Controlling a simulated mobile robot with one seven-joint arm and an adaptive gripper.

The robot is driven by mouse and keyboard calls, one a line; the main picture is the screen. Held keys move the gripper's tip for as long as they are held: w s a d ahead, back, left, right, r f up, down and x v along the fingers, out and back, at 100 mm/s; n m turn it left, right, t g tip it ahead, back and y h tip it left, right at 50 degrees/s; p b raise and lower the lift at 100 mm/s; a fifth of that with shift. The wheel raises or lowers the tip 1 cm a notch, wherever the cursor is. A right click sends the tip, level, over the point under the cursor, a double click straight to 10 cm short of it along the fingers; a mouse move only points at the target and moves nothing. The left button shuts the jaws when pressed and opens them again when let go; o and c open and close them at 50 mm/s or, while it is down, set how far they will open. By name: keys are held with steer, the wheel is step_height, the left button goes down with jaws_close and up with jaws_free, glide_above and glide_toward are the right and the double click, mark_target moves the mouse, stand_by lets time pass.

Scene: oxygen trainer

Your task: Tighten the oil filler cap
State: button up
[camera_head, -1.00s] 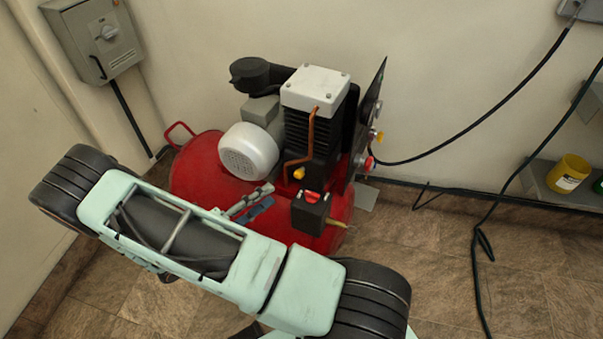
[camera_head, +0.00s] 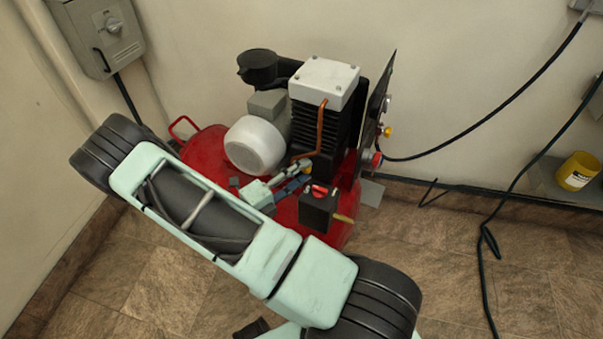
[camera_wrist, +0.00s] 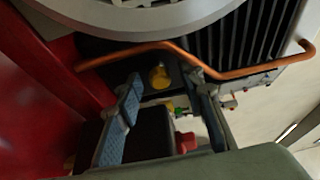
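The oil filler cap appears to be the small yellow cap (camera_wrist: 160,77) on the dark crankcase, below the bent copper pipe in the wrist view. My gripper (camera_wrist: 164,88) is open, with one blue-padded finger on each side of the cap in that view. I see a gap between each finger and the cap; I cannot tell whether the tips reach its depth. In the head view my gripper (camera_head: 306,172) is at the compressor's front, at the foot of the pump block (camera_head: 318,115), and the cap is hidden or too small to make out.
The copper pipe (camera_wrist: 180,50) runs close above the fingertips. A black pressure switch box (camera_head: 318,210) with a red knob stands beside the gripper. The white motor (camera_head: 255,145) and red tank (camera_head: 205,155) are close by. Open floor (camera_head: 430,235) lies at right.

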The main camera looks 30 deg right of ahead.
steer(key=shift+d, duration=0.15)
steer(key=shift+c, duration=0.4)
jaws_close()
steer(key=shift+r+p, duration=0.15)
steer(key=shift+p, duration=0.15)
steer(key=shift+s+r+m+t+y+p, duration=0.15)
steer(key=shift+m+y+p, duration=0.75)
steer(key=shift+m+p, duration=0.8)
steer(key=shift+w+f+m+t+y+p, duration=0.15)
steer(key=shift+m+y+p, duration=0.75)
steer(key=shift+m+p, duration=0.75)
steer(key=shift+s+r+m+b, duration=0.1)
steer(key=shift+m+b, duration=0.2)
steer(key=shift+m, duration=0.05)
